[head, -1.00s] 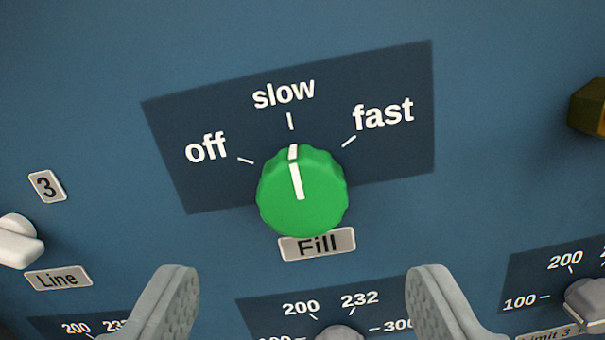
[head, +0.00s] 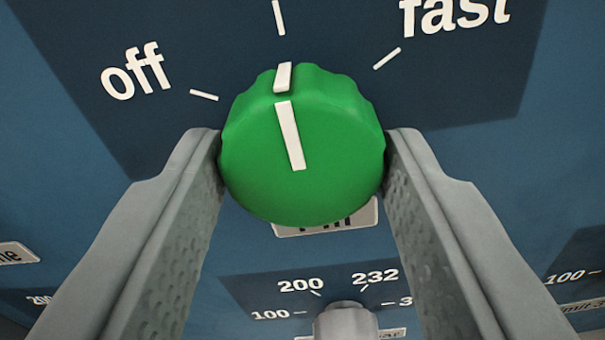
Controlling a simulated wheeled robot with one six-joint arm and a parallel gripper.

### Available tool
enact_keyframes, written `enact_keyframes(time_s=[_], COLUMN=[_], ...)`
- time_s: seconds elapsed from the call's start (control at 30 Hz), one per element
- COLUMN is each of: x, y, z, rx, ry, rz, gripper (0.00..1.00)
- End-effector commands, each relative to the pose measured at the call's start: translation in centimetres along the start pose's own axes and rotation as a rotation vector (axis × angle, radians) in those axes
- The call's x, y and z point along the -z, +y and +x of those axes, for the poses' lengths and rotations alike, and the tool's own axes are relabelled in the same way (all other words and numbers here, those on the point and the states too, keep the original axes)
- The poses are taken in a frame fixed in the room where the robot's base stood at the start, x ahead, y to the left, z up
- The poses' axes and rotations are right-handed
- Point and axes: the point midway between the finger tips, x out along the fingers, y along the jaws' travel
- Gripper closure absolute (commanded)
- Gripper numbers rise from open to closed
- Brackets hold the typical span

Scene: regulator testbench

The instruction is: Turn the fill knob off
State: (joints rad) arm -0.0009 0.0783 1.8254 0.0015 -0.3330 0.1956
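The green fill knob (head: 330,150) is large in the middle of the head view. Its white pointer line points up at the tick under "slow", which is now out of frame. The "off" mark (head: 136,71) is up and left of the knob; "fast" is up and right. My gripper (head: 303,142) has one grey finger on each side of the knob, both against its rim with no visible gap. The fingers look shut on it. The Fill label (head: 330,222) below is mostly hidden by the knob.
A smaller grey knob (head: 345,322) with a 100, 200, 232 scale sits below, between my fingers. Parts of other scales and labels show at the lower left and right. The blue panel beside the fingers is otherwise flat.

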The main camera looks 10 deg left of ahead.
Motion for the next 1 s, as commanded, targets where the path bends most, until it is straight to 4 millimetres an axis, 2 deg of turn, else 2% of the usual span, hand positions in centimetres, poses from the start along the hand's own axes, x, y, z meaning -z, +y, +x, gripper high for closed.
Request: enact_keyframes(time_s=[0.03,0.1,0.37,0.57,1.0], x=[0.00,0.00,-0.01,-0.02,-0.01], y=[0.00,0.00,0.01,0.04,0.16], z=[0.00,-0.01,-0.01,-0.01,-0.01], rx=[0.000,0.000,0.000,0.000,0.000], ry=[0.000,0.000,0.000,0.000,-0.001], rz=[0.000,0.000,-0.020,-0.100,-0.479], gripper=[0.67,0.80,0.80,0.80,0.80])
